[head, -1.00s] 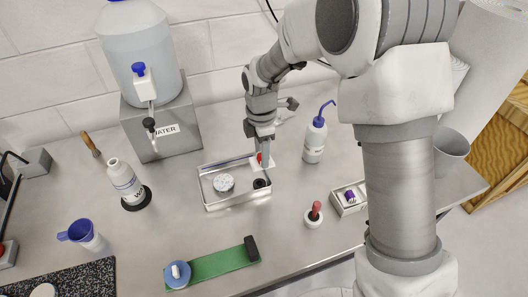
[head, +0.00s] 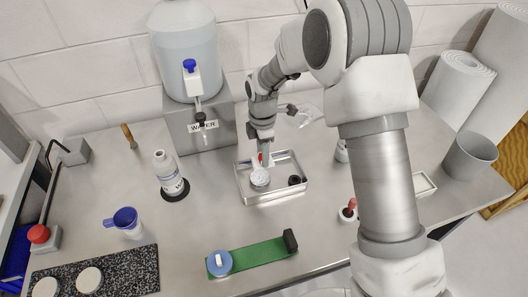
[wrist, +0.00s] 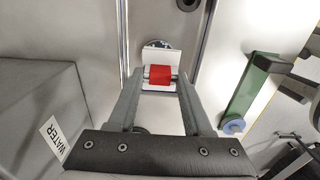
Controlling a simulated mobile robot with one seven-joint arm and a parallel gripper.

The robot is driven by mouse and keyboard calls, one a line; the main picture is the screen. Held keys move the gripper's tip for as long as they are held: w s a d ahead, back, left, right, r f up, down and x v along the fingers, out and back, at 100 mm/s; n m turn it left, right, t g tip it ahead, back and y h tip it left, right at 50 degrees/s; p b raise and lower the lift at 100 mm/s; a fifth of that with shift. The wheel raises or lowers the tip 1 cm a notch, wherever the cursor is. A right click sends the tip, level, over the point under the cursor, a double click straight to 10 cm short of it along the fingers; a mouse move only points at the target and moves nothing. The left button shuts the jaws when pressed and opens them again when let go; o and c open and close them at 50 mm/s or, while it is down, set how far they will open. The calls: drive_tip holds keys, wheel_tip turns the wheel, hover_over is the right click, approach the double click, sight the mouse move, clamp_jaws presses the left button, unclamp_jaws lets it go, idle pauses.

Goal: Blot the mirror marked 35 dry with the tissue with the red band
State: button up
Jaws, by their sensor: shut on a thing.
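My gripper (wrist: 160,80) is shut on a white tissue with a red band (wrist: 160,75). In the head view the red band (head: 261,158) shows as a small spot at the fingertips. A metal tray (head: 250,199) stands on the bench under my gripper. A small round disc (head: 260,177), perhaps the mirror, lies in the tray's left part; its number is not readable. The tissue is over or just behind the disc; I cannot tell if they touch. In the wrist view the tissue hides most of the disc (wrist: 158,43).
A black ring (head: 294,180) lies in the tray's right part. A water container on a stand (head: 200,130) is behind, left of my arm. A white bottle (head: 168,173), a blue jug (head: 127,220) and a green strip (head: 255,255) stand around the tray. A red-handled stamp (head: 348,210) is right.

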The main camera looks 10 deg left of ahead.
drive_tip(key=shift+a+f, duration=0.2)
drive_tip(key=shift+a, duration=0.2)
drive_tip(key=b, duration=0.4)
hover_over(260, 177)
drive_tip(key=shift+f, duration=2.95)
drive_tip(key=shift+f, duration=0.6)
drive_tip(key=shift+r, duration=0.15)
drive_tip(key=shift+r+p, duration=1.8)
drive_tip(key=shift+r, duration=1.6)
